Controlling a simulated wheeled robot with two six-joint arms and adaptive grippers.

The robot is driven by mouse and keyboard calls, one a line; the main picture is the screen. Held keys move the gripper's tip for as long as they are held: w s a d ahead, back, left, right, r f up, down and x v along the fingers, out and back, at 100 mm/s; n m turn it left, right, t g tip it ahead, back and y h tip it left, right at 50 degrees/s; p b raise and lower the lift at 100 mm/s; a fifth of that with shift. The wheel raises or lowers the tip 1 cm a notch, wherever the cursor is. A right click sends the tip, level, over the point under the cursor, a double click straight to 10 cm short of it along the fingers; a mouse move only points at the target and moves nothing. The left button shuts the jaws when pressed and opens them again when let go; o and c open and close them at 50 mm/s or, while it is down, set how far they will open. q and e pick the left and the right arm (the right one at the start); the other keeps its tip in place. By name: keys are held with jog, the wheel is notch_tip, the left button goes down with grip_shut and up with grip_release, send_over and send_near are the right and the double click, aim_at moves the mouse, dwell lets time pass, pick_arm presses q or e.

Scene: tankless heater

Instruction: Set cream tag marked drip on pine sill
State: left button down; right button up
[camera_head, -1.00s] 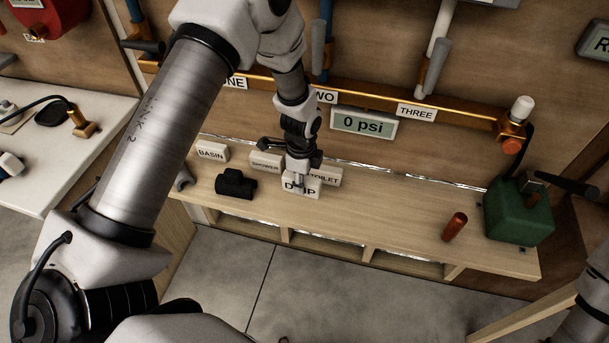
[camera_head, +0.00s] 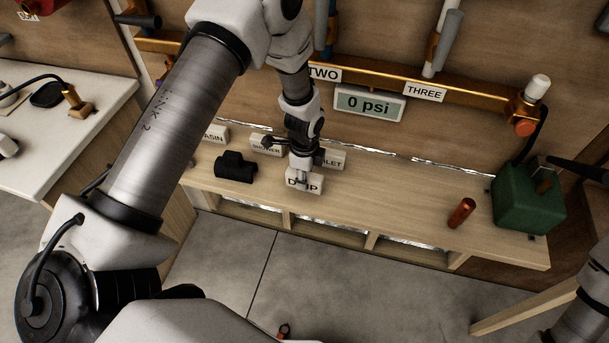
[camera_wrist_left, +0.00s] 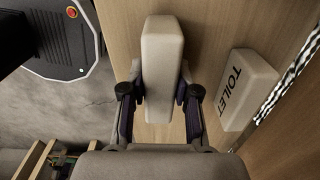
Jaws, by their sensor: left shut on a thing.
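The cream tag marked DRIP (camera_head: 304,181) is a small block with dark letters. My left gripper (camera_head: 302,172) is shut on it, with one finger on each side. In the left wrist view the tag (camera_wrist_left: 161,55) stands out between the two fingers (camera_wrist_left: 160,100) with wood grain behind it. The pine sill (camera_head: 390,205) is the long pale wooden ledge below the brass pipe. The tag is over or on the sill, in front of the tag row; I cannot tell whether its underside touches the wood. My right gripper is out of view.
The TOILET tag (camera_head: 333,158) is close behind right, also in the wrist view (camera_wrist_left: 245,88). SHOWER (camera_head: 265,146) and BASIN (camera_head: 215,133) tags stand left. A black fitting (camera_head: 235,167) lies left. An orange cylinder (camera_head: 461,213) and green box (camera_head: 528,205) are right; between is bare sill.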

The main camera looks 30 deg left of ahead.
pick_arm(q)
jog(key=shift+f+b, duration=0.35)
jog(key=shift+f, duration=0.2)
jog(key=c, duration=0.8)
grip_release()
jog(key=shift+r, duration=0.2)
notch_tip(320, 180, up, 12)
jog(key=shift+f, duration=0.15)
